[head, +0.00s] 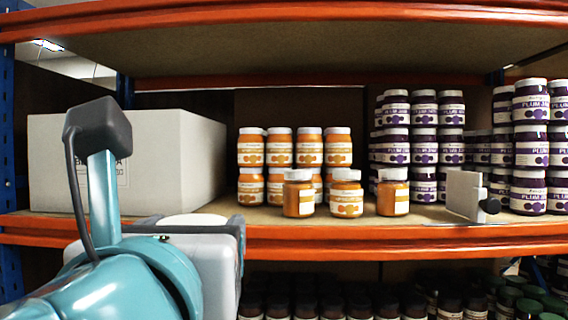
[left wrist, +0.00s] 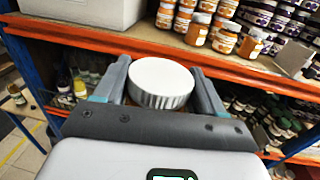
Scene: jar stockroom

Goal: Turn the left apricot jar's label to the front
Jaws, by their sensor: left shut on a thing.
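My left gripper (left wrist: 160,72) is shut on a jar with a white ribbed lid (left wrist: 162,84). The lid sits between the two fingers; the jar's body and label are hidden. In the head view the lid (head: 196,219) shows above my gripper, in front of the shelf's front edge at the left. Three apricot jars stand apart in a front row on the shelf: a left one (head: 298,198), a middle one (head: 346,197) and a right one (head: 393,196). The middle one shows a broad white label; the left and right ones show mostly orange. My right gripper is out of view.
Stacked apricot jars (head: 308,148) stand behind the front row. Plum jars (head: 424,140) fill the right side. A white box (head: 170,165) stands at the left, and a pale plate with a dark knob (head: 464,194) stands right of the front row. An orange beam (head: 400,242) edges the shelf.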

